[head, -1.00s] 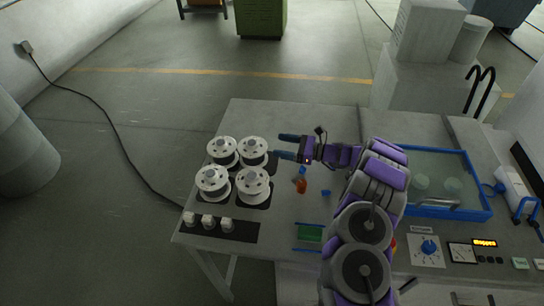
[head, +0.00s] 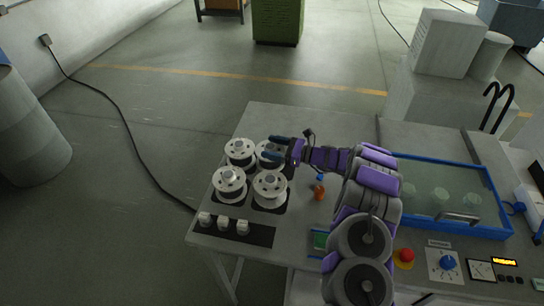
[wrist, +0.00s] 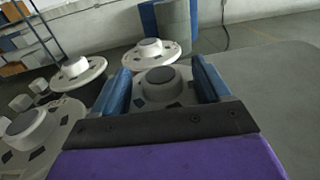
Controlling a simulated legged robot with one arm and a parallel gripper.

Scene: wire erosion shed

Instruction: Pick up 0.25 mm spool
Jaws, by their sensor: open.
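Several white spools stand upright in a cluster on the left of the table: a back left spool (head: 240,150), a front left spool (head: 229,180), a front right spool (head: 270,186) and a back right spool (head: 264,157). No size label is readable, so I cannot tell which is 0.25 mm. My gripper (head: 276,148) is open at the back right spool and partly hides it. In the wrist view the blue fingers of my gripper (wrist: 165,84) lie on either side of that spool's grey hub (wrist: 160,76). I cannot tell whether they touch it.
Small white blocks (head: 223,223) sit on a dark strip in front of the spools. An orange bottle (head: 319,192) stands right of them. A blue-rimmed tank (head: 508,232) and control panel (head: 443,265) occupy the right side. Bare tabletop (head: 300,117) lies behind the spools.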

